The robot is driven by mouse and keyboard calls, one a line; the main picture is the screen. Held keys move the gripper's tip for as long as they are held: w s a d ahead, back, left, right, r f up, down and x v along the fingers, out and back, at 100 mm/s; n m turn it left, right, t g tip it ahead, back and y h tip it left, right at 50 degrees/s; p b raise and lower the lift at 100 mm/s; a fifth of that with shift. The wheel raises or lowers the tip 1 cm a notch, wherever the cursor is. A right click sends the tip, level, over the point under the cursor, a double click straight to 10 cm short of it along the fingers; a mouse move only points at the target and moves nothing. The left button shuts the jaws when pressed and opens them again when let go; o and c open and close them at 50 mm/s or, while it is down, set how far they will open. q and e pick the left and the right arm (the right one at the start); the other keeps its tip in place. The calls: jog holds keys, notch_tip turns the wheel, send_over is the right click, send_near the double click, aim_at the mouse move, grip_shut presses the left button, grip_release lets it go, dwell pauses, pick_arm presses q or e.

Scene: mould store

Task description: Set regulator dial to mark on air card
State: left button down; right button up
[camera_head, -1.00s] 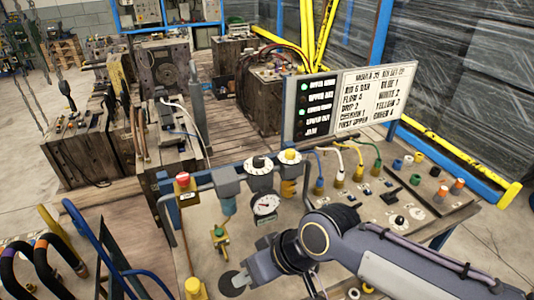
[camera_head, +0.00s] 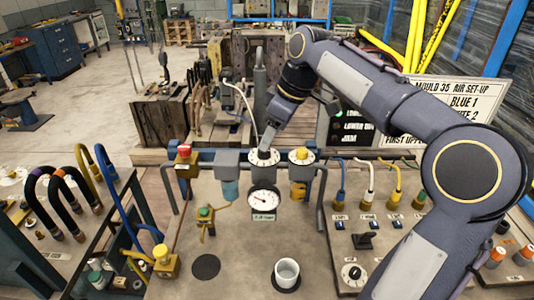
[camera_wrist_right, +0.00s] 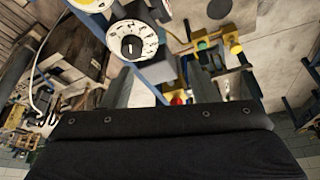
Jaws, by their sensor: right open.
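The regulator dial (camera_head: 264,157) is a white round knob with dark marks on top of the grey regulator at the middle of the panel. It also shows in the right wrist view (camera_wrist_right: 132,42), with a dark centre and a white pointer line. The air card (camera_head: 450,100) is the white board headed "MOULD 35 AIR SET-UP"; my right arm hides much of its text. My right gripper (camera_head: 268,138) is open just above and behind the dial, pointing down. In the wrist view the dial lies left of the middle between the fingers (camera_wrist_right: 180,80). My left gripper is not in view.
A round gauge (camera_head: 263,200) hangs below the dial. A yellow-topped knob (camera_head: 302,155) stands close on its right and a red button (camera_head: 184,151) on its left. A white cup (camera_head: 287,272) stands at the front.

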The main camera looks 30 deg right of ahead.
jog(key=shift+n+y, duration=0.3)
jog(key=shift+n, duration=0.2)
jog(key=w+f, duration=0.1)
jog(key=f, duration=0.1)
jog(key=w+d+f, duration=0.1)
jog(key=w+f, duration=0.1)
jog(key=f, duration=0.1)
jog(key=w+f, duration=0.2)
jog(key=shift+w+d+f+b, duration=0.25)
jog(key=shift+d+f+b, duration=0.05)
jog(key=shift+d+f, duration=0.1)
jog(key=shift+a, duration=0.1)
jog(key=c, duration=1)
